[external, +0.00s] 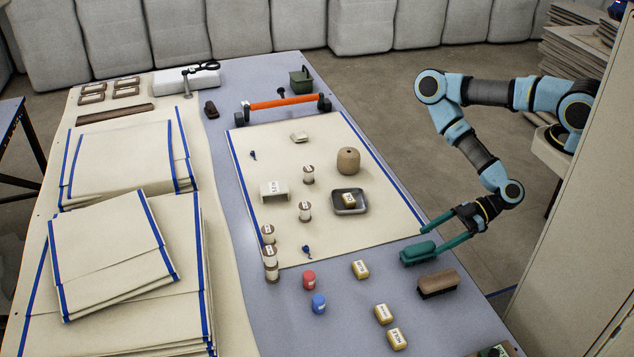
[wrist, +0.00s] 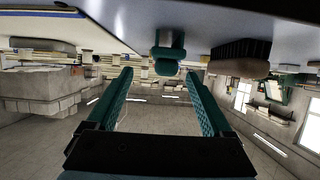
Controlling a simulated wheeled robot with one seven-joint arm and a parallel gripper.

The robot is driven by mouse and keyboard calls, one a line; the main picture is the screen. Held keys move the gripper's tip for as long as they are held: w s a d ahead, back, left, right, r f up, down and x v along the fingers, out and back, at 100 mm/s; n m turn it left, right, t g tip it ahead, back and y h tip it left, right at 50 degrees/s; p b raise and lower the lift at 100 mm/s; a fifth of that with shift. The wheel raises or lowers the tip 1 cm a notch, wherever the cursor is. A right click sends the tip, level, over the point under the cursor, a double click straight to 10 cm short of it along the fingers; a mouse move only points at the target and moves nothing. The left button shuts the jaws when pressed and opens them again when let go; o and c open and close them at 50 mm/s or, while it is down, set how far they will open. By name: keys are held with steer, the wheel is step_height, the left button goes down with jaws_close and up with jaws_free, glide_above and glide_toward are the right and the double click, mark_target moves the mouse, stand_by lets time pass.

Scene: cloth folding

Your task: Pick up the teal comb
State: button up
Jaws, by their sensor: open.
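The teal comb (external: 418,252) lies on the blue-grey table near its right edge, just off the pale mat's corner. In the wrist view the comb (wrist: 168,52) shows ahead of the finger gap, toward the table surface at the top of the picture. My gripper (external: 432,240) has teal fingers and comes in from the right, its tips close to the comb. The wrist view shows my gripper (wrist: 159,74) with its fingers apart and nothing between them. Whether a finger touches the comb cannot be told.
A brown brush (external: 437,284) lies right beside the comb, nearer the camera; it also shows in the wrist view (wrist: 240,60). The pale mat (external: 330,235) holds a tray (external: 335,207) and several spools. A tall cabinet (external: 580,220) stands at right.

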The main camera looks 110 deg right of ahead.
mark_target(430, 243)
steer(key=x, duration=0.4)
steer(key=shift+w+a+p, duration=0.1)
steer(key=shift+a+p, duration=0.25)
steer(key=shift+p, duration=0.05)
steer(key=shift+w+f, duration=0.25)
steer(key=shift+w, duration=0.05)
jaws_close()
